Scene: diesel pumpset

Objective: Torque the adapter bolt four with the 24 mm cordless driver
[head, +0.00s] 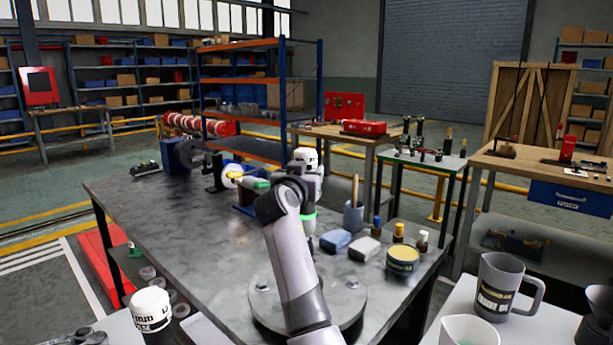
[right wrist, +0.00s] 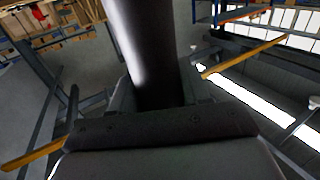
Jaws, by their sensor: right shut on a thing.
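My right arm rises from the bottom middle of the head view, and its gripper (head: 312,190) is partly hidden behind my own wrist. It is shut on an upright tool, which I take for the cordless driver; a green part of it (head: 308,222) shows below my wrist. In the right wrist view a dark cylinder (right wrist: 150,50) stands between the jaws. A round grey plate (head: 262,312) with bolts lies on the dark table, partly behind my forearm. A left bolt (head: 263,285) and a right bolt (head: 352,282) show. I cannot tell whether the driver touches a bolt. My left gripper is not in view.
Right of my arm are a blue block (head: 335,240), a grey block (head: 364,249), a yellow tin (head: 403,259), small bottles and a pot (head: 353,217). A grey mug (head: 505,287) stands at the front right.

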